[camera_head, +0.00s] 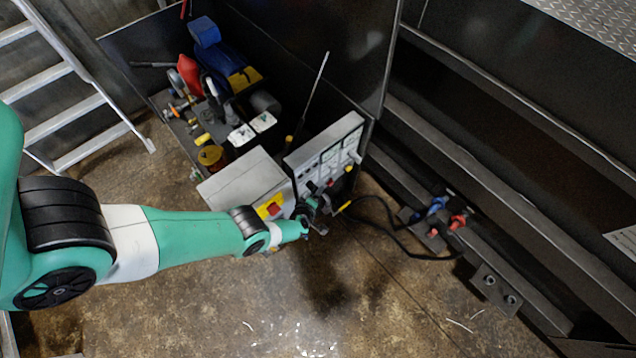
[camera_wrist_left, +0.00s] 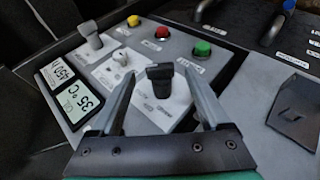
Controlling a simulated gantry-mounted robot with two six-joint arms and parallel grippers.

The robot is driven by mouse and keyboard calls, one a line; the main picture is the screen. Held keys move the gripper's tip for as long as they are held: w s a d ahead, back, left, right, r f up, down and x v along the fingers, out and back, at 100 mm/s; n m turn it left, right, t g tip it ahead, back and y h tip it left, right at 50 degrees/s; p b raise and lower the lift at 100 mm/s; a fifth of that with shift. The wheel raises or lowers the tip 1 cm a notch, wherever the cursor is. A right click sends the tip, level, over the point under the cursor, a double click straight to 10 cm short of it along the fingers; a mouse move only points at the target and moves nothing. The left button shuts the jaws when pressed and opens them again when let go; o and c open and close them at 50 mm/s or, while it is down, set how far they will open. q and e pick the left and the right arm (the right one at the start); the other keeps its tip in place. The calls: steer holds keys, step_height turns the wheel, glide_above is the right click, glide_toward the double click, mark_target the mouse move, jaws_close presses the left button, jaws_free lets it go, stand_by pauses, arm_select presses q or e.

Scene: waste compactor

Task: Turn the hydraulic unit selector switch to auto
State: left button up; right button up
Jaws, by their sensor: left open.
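The control panel (camera_head: 328,150) stands at the front of the hydraulic unit in the head view. In the left wrist view the panel (camera_wrist_left: 218,62) fills the middle. A black selector knob (camera_wrist_left: 160,78) on a light plate sits between the fingers of my left gripper (camera_wrist_left: 159,92). The fingers are open, one on each side of the knob, with visible gaps. A second, grey selector (camera_wrist_left: 91,38) sits further up the panel at the left. In the head view my left gripper (camera_head: 325,207) is at the panel's lower part, small and partly hidden. My right gripper is out of view.
The panel has yellow (camera_wrist_left: 132,21), red (camera_wrist_left: 162,32) and green (camera_wrist_left: 202,49) buttons and two displays (camera_wrist_left: 72,91) at the left. A grey box (camera_head: 243,178) with a red-and-yellow switch (camera_head: 270,206) stands beside it. Black hoses (camera_head: 392,228) lie right of it.

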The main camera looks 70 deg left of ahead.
arm_select(q)
steer(key=p+v, duration=0.2)
steer(key=v, duration=0.2)
steer(key=shift+s+d+r+p, duration=0.1)
steer(key=shift+s+d+p, duration=0.05)
steer(key=shift+p, duration=0.15)
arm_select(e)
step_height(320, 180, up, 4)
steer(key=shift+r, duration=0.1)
